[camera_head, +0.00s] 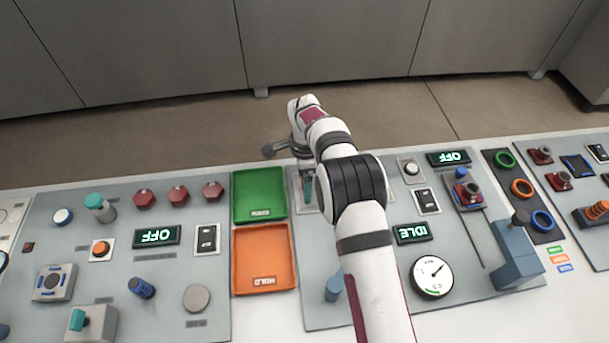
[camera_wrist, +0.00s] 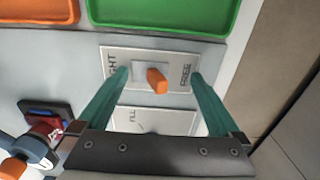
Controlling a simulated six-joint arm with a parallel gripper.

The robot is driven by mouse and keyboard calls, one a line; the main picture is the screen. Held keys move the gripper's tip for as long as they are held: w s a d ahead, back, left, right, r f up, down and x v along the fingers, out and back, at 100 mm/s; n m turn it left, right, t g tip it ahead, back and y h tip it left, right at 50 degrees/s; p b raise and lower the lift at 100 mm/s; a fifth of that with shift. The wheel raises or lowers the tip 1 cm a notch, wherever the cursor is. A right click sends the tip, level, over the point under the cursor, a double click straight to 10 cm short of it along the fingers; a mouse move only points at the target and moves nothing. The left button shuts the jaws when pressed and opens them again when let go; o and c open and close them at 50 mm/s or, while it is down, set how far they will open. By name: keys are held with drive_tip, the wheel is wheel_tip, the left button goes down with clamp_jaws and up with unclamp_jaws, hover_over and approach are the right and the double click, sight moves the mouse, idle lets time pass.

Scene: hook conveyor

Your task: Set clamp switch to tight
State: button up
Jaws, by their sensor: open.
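The clamp switch has a short orange lever (camera_wrist: 157,82) on a pale plate (camera_wrist: 117,56) in the wrist view. The plate reads FREE at its right end and "GHT" at its left end, where a finger covers part of the word. The lever stands near the middle of the plate; I cannot tell clearly which way it leans. My gripper (camera_wrist: 160,74) is open, with one teal finger on each side of the lever and a gap on both sides. In the head view my gripper (camera_head: 306,180) points down beside the green tray, and my arm hides most of the switch.
A green tray (camera_head: 259,173) and an orange tray (camera_head: 238,258) lie left of my gripper. A second plate (camera_wrist: 155,120) is partly hidden by my gripper. A black, red and orange control (camera_wrist: 42,135) stands nearby. Displays, knobs and a gauge (camera_head: 432,277) fill the panel.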

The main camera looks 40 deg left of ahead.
sight(308, 205)
drive_tip(key=shift+s+d, duration=0.3)
idle(0.4)
drive_tip(key=shift+s+d, duration=0.45)
drive_tip(key=shift+s+d, duration=0.4)
drive_tip(key=shift+s, duration=0.05)
drive_tip(key=shift+s+d, duration=0.25)
drive_tip(key=shift+s+d+f, duration=0.1)
drive_tip(key=shift+s+d, duration=0.25)
idle(0.5)
drive_tip(key=shift+w+a, duration=0.2)
drive_tip(key=shift+w, duration=0.05)
drive_tip(key=shift+r, duration=0.4)
wheel_tip(308, 205, up, 6)
drive_tip(key=shift+r, duration=0.15)
